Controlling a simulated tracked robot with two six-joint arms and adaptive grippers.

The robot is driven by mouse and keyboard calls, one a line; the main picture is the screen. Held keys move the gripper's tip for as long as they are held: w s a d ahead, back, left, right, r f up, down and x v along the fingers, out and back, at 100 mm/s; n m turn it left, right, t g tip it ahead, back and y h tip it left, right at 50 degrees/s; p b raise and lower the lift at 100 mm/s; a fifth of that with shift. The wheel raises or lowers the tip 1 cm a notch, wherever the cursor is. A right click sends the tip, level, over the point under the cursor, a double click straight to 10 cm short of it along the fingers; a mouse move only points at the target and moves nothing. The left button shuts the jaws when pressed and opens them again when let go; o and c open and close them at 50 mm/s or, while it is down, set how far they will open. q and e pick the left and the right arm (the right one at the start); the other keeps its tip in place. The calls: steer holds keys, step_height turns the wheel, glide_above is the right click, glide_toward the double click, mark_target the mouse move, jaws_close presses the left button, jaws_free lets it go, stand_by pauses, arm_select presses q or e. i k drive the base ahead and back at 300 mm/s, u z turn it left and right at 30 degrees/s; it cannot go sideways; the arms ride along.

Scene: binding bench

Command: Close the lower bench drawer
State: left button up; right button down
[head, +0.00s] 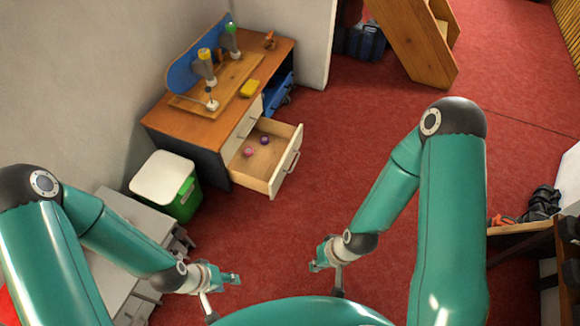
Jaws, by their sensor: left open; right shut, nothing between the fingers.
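The wooden bench (165,122) stands against the wall at the upper left. Its lower drawer (285,175) is pulled well out, with a cream front and a bar handle. A purple ball and a pinkish ball lie inside it. The upper drawer (246,118) above it looks shut. My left gripper (225,292) is open and empty, low in the view, well apart from the drawer. My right gripper (322,262) is shut and empty, in front of the drawer and clear of it.
A green bin (185,200) with a white lid stands left of the drawer. A grey cabinet (125,210) is near my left arm. A board with tools and a yellow block (250,88) are on the bench top. Red floor (330,150) is free right of the drawer.

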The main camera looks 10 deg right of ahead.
mark_target(263, 172)
steer(key=u, duration=0.1)
steer(key=i, duration=0.9)
steer(key=z, duration=0.1)
